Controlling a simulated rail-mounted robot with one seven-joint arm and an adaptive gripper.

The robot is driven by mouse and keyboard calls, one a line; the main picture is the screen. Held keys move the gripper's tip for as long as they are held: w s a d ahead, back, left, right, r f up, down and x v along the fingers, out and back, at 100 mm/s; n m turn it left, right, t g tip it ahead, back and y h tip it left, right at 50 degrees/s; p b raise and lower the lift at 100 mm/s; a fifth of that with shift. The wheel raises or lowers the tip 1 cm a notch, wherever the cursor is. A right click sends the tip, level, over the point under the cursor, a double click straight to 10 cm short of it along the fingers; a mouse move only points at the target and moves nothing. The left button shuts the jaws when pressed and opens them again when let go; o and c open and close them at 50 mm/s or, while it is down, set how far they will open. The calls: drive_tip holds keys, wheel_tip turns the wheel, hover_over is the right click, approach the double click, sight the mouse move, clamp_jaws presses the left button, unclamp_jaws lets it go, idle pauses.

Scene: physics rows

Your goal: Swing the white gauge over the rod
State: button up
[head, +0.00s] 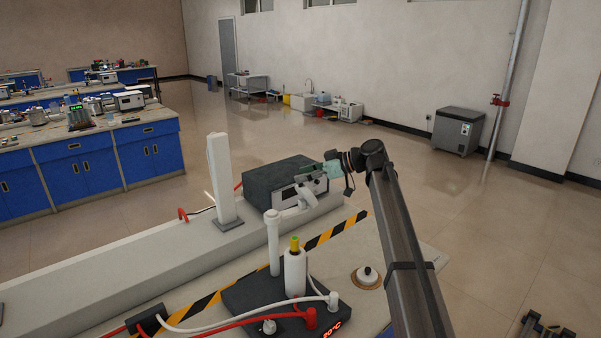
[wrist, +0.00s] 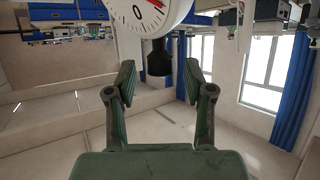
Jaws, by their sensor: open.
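The white gauge (wrist: 160,12) shows at the top of the wrist view, cut off by the frame edge, with a "0", dial marks and a red needle. Its black stem (wrist: 159,60) hangs below the dial and lies between the lines of my fingers, apart from both. My gripper (wrist: 160,75) is open and empty, with a gap on each side of the stem. In the head view my gripper (head: 326,171) is beside the dark instrument box (head: 278,180); the gauge cannot be made out clearly there. A white upright rod (head: 273,243) stands in front of the box; I cannot tell whether it is the task's rod.
A white post (head: 224,180) stands left of the box.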

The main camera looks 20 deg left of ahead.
drive_tip(key=shift+x, duration=0.85)
clamp_jaws()
drive_tip(key=shift+d, duration=0.1)
